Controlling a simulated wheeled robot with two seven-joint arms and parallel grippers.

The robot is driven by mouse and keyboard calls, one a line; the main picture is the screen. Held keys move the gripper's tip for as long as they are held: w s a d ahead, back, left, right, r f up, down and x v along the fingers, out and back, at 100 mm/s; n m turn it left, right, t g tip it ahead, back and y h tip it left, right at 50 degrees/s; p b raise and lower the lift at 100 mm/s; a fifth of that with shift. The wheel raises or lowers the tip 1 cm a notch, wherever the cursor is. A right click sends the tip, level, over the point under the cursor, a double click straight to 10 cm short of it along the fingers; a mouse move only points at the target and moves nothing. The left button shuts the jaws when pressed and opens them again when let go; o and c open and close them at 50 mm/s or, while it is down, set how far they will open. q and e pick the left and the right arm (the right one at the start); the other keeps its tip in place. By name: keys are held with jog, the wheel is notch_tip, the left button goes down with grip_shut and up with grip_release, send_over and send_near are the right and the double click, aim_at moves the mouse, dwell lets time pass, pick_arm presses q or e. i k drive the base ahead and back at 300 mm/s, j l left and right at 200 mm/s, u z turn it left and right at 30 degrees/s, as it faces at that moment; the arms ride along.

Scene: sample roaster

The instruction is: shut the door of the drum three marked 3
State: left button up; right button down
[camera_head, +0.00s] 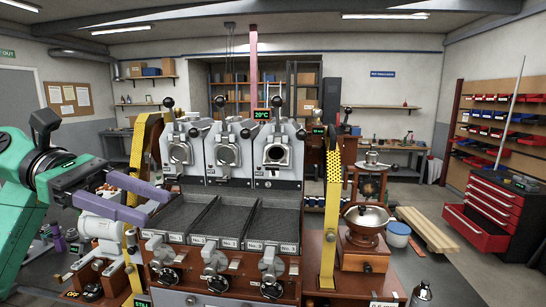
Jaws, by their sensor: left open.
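Three grey roaster drums stand in a row on the machine. My left gripper (159,207), with two purple fingers, is open and empty at the left, in front of the machine's left side and well apart from the rightmost drum. My right gripper is out of view.
Dark cooling trays (218,215) lie below the drums, with several levers and handles (271,262) beneath. A yellow perforated upright (332,200) stands at the machine's right, another yellow one (140,150) at its left. A wooden grinder (365,235) stands at right.

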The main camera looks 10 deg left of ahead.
aim_at(275, 155)
jog(key=i, duration=1.2)
